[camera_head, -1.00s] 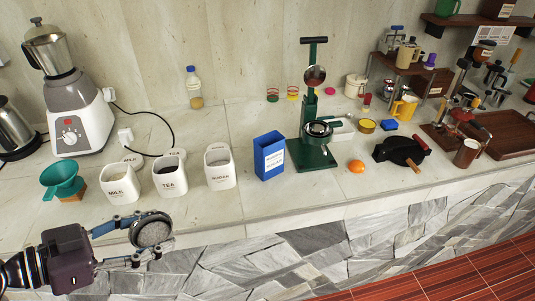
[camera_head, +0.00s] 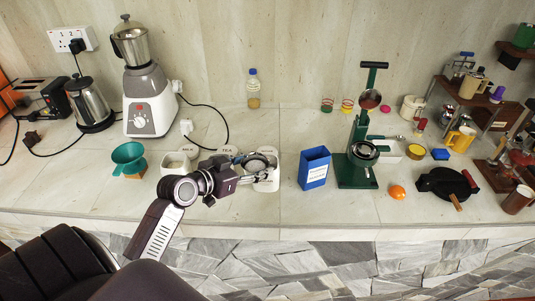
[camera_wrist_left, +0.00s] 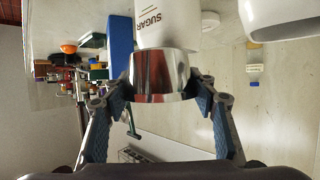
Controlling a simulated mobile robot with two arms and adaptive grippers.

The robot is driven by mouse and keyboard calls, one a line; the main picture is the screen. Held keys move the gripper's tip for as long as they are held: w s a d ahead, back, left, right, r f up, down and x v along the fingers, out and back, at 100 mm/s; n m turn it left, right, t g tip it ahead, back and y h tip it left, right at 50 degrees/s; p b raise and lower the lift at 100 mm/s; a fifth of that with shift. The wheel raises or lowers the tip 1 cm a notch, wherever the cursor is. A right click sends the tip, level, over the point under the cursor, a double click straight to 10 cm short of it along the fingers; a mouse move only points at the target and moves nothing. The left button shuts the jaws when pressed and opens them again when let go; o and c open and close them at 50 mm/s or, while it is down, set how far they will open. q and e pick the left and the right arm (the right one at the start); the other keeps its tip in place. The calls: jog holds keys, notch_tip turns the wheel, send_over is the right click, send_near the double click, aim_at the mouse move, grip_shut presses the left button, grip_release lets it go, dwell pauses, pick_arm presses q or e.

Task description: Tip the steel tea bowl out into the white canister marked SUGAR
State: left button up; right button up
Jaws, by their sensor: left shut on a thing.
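The white SUGAR canister (camera_head: 268,186) stands on the counter, partly covered by my left gripper and the bowl in the head view. Its label faces the camera in the left wrist view (camera_wrist_left: 155,22), where it appears roughly upside down. The steel tea bowl (camera_head: 256,163) is held by my left gripper (camera_head: 250,168) at the canister's mouth. In the left wrist view the shiny bowl (camera_wrist_left: 163,77) sits between both fingers and hides the canister's opening. The bowl's exact tilt and its contents are not clear. My right gripper is not in view.
The MILK canister (camera_head: 176,163) stands left; the TEA canister is largely hidden behind my left gripper. A blue box (camera_head: 314,168) and green press (camera_head: 358,170) stand right. A green dripper (camera_head: 129,157) and blender (camera_head: 147,100) are further left. The counter's front strip is clear.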

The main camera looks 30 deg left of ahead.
pick_arm(q)
jog(key=w+a+n+y+p, duration=0.2)
jog(key=a+n+y+p, duration=0.2)
jog(key=a, duration=0.9)
jog(key=shift+a+r+y+p, duration=0.25)
jog(key=shift+r+y+p, duration=0.2)
jog(key=shift+y, duration=0.05)
